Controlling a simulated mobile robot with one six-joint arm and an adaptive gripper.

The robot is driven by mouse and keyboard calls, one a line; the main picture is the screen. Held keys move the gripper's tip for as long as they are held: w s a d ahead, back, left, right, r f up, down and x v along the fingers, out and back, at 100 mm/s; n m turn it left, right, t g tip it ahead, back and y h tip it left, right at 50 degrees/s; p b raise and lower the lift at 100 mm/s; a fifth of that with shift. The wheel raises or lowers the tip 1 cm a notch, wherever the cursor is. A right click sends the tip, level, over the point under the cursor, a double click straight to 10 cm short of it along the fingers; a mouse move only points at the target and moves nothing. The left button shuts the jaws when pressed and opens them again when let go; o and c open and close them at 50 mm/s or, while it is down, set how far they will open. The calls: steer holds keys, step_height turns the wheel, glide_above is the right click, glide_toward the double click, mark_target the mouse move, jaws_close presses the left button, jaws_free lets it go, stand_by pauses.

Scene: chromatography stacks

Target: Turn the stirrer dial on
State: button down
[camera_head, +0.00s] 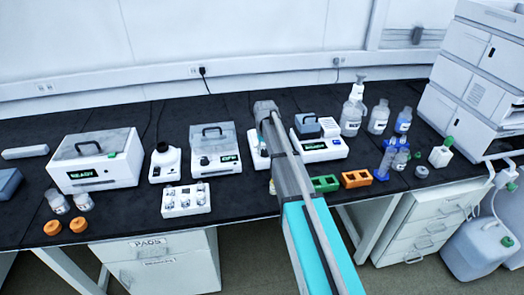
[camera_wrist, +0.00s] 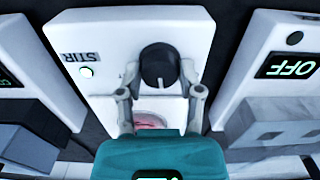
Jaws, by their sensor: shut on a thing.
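The stirrer is a white box marked STIR (camera_wrist: 105,42), seen close in the wrist view with a lit white-green lamp (camera_wrist: 86,72) on its face. Its dial is a round black knob (camera_wrist: 159,62) with a pale pointer line at its lower edge. My gripper (camera_wrist: 159,78) has one finger on each side of the knob, shut on it. The dial's lower part lies between the fingers. In the head view the stirrer (camera_head: 258,137) is mostly hidden behind my arm, and the gripper and dial cannot be made out there.
Green (camera_head: 325,184) and orange racks (camera_head: 356,179) sit near the bench's front edge. Bottles (camera_head: 378,116) stand at the back right.

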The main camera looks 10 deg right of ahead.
steer(key=shift+s+m, duration=0.3)
steer(key=shift+m, duration=0.3)
